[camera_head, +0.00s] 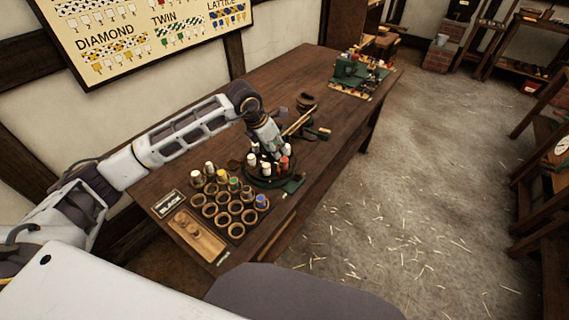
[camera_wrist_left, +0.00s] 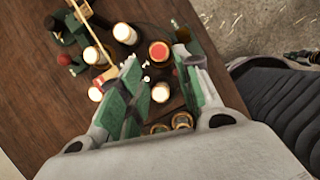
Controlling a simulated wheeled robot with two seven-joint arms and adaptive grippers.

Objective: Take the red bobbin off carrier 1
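The red bobbin (camera_head: 284,163) stands upright on the round dark green braiding stand (camera_head: 262,182), among several white bobbins (camera_head: 253,160). In the left wrist view a red-topped bobbin (camera_wrist_left: 159,52) shows from above, near the fingertips. My left gripper (camera_wrist_left: 160,58) is open, its green-padded fingers on either side of that bobbin. I cannot tell whether they touch it. In the head view my left gripper (camera_head: 268,146) is above the stand, partly hiding it. Carrier numbers are not readable. My right gripper is not in view.
A rack of round holders (camera_head: 222,213) with several coloured bobbins stands in front of the stand, beside a wooden tray (camera_head: 190,234) and a "BLACK" label (camera_head: 170,204). A green device (camera_head: 349,72) is at the table's far end. Bare tabletop (camera_head: 285,85) lies along the wall side.

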